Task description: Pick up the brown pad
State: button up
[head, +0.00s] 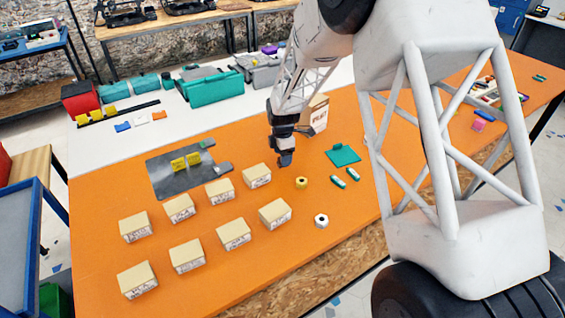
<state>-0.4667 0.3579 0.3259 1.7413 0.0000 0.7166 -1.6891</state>
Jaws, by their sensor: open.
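I cannot pick out a thing that is clearly a brown pad in the head view. Several light-brown, box-like blocks with labelled white fronts stand in two rows on the orange table top (330,215). One block (257,175) is at the right end of the back row and another (275,212) at the right end of the front row. My gripper (285,163) points down, behind and a little right of the back-row end block. It is open; nothing shows between its fingers, though they are small and dark here.
A grey metal plate (165,180) with yellow pieces lies left. A brown carton (316,115) stands behind my gripper. My arm hides part of the table's right side.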

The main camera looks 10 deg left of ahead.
jog(key=shift+f, duration=1.4)
jog(key=c, duration=1)
jog(key=shift+r, duration=0.1)
jog(key=shift+r, duration=0.85)
jog(key=shift+s+r, duration=0.15)
jog(key=shift+r, duration=0.75)
jog(key=s+d, duration=0.2)
jog(key=s, duration=0.2)
jog(key=s+d+r, duration=0.1)
jog(key=s+d, duration=0.1)
jog(key=s, duration=0.3)
jog(key=s+d, duration=0.3)
jog(key=s, duration=0.2)
jog(key=shift+r, duration=0.15)
